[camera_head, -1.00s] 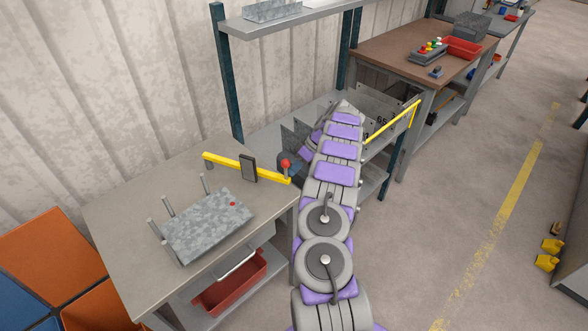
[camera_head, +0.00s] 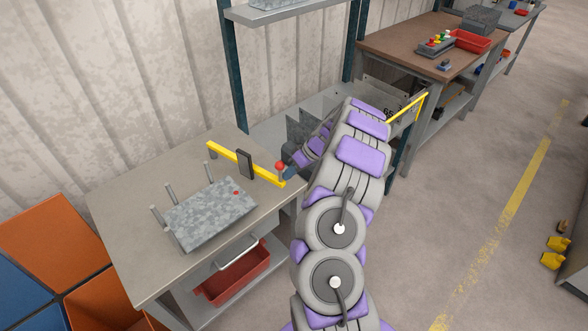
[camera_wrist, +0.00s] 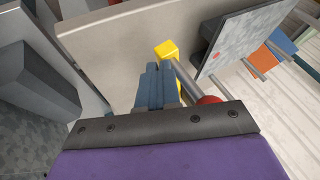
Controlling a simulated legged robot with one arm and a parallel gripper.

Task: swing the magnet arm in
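The magnet arm (camera_head: 230,158) is a yellow bar across the back of the grey bench. Its left end is at a post near the wall, and a dark block (camera_head: 245,164) sits midway. A red knob (camera_head: 280,166) stands at its right end. My gripper (camera_head: 288,172) is beside the knob, at its right. In the wrist view the blue-grey fingers (camera_wrist: 158,88) are together with nothing seen between them. There, the red knob (camera_wrist: 208,100) is partly hidden behind my wrist, and a yellow end (camera_wrist: 168,49) shows beyond the fingertips. Contact cannot be told for sure.
A mottled metal plate (camera_head: 210,213) with upright pins lies on the bench (camera_head: 125,215), in front of the bar. A rack with grey sheets (camera_head: 300,130) stands right of the bench. Orange and blue bins (camera_head: 45,235) are at left.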

